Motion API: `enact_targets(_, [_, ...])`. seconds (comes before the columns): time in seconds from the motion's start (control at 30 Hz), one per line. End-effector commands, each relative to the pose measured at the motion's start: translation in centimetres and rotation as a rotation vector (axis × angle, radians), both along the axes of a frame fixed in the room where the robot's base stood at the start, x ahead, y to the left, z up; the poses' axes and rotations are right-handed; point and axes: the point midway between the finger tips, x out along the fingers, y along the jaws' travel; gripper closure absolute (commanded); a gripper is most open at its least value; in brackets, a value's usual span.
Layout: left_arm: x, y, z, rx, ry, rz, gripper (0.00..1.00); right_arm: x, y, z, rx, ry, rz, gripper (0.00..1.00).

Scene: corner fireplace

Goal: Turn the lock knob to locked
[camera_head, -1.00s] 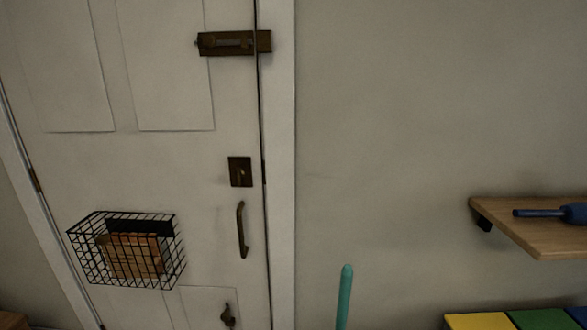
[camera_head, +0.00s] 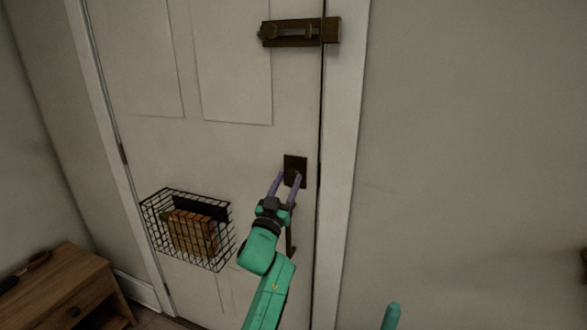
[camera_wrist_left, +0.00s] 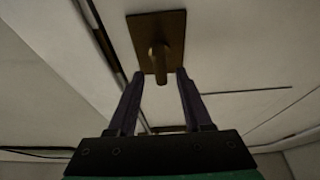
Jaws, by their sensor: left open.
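The lock plate (camera_head: 295,165) is a dark square on the white door, above the pull handle (camera_head: 290,238). Its knob is covered by my fingers in the head view. In the left wrist view the knob (camera_wrist_left: 158,62) sticks out from the brown plate (camera_wrist_left: 157,27), roughly upright in the picture. My left gripper (camera_head: 285,177) is open in front of the plate, with its purple fingers pointing at it. In the wrist view the left gripper's fingertips (camera_wrist_left: 160,75) lie on either side of the knob's end, with gaps; I see no grip on it. My right gripper is not in view.
A slide bolt (camera_head: 300,32) is higher on the door. A black wire basket (camera_head: 188,230) holding a brown item hangs left of my arm. A wooden cabinet (camera_head: 65,285) stands at the lower left.

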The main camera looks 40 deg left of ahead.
Motion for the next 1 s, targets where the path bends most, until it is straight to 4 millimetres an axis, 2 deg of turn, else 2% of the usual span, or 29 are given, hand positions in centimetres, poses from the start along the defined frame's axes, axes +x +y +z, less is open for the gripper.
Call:
enact_targets(0.03, [0.9,0.4,0.8,0.001,-0.003,0.001,0.50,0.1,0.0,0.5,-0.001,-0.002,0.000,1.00])
enact_targets(0.2, [2.8,1.0,1.3,0.001,0.000,0.000,0.50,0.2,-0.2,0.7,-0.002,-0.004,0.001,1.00])
enact_targets(0.47, [2.9,1.0,1.2,0.002,0.001,0.001,0.50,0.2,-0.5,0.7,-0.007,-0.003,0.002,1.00])
enact_targets(0.5, [2.9,1.0,1.2,0.002,0.001,0.001,0.65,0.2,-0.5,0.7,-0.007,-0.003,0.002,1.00])
enact_targets(0.6, [2.9,1.0,1.2,0.001,0.000,0.000,1.00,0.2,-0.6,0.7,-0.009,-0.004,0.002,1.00])
enact_targets(1.0, [2.9,1.0,1.2,0.032,0.012,0.000,1.00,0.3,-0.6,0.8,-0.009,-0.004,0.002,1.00])
